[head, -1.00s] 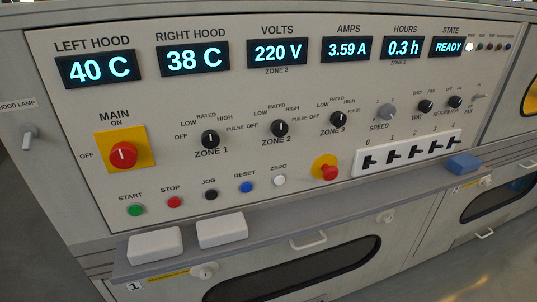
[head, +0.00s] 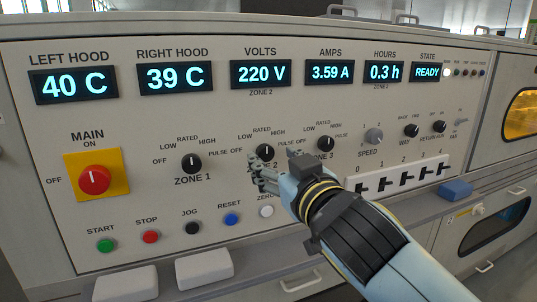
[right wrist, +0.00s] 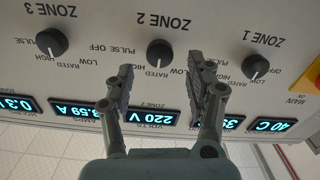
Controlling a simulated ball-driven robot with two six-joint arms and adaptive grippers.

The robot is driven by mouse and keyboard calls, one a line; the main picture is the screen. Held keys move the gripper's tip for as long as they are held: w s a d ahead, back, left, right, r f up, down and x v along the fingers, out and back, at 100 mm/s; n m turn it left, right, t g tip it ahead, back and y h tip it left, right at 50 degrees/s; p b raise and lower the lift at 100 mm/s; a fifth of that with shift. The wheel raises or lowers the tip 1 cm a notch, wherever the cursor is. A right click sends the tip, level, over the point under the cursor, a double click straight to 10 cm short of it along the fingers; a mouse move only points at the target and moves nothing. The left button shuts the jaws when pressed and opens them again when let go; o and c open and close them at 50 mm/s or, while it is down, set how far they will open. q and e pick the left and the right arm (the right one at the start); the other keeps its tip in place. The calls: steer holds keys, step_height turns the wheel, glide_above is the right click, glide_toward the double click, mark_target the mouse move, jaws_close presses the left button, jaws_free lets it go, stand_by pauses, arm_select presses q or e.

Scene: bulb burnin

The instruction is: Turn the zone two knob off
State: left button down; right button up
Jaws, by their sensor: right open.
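The zone two knob (head: 265,152) is a round black knob in the middle of the light panel, under the volts display. Its white mark seems to point up, towards RATED. It also shows in the right wrist view (right wrist: 160,52), where the panel appears upside down. My right gripper (head: 275,165) is in front of the panel at this knob, its fingers spread and empty. In the right wrist view (right wrist: 166,72) the fingertips lie to either side of the knob, short of it in the picture; I see no contact. The left gripper is not in view.
The zone one knob (head: 191,163) and zone three knob (head: 325,143) flank it closely. The red main switch (head: 94,180) is at the left. Push buttons such as the blue reset (head: 231,219) sit below. A ledge with white blocks (head: 204,268) runs underneath.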

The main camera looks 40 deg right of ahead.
mark_target(267, 153)
steer(key=shift+x, duration=1.9)
jaws_close()
